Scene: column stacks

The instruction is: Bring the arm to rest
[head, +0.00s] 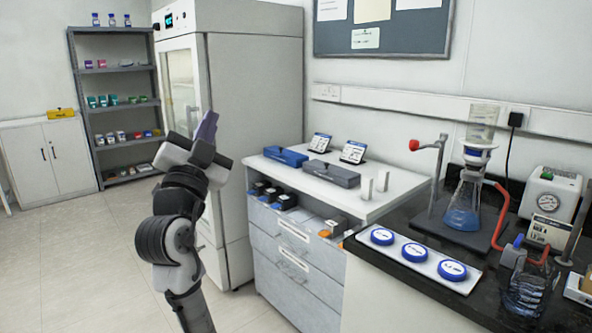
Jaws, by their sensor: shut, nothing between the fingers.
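My gripper (205,127) is raised at the left of the middle in the head view. It is shut and empty, with its fingers pointing up. My arm comes up from the bottom edge, bent, with the gripper in front of the tall white cabinet. The gripper appears apart from the counter and everything on it.
The tall cabinet (255,90) stands behind my gripper. A drawer unit (290,262) with a blue case (286,156) and a grey case (331,173) is to the right. A dark bench (420,241) holds glassware (466,196). The floor (80,250) at left is clear.

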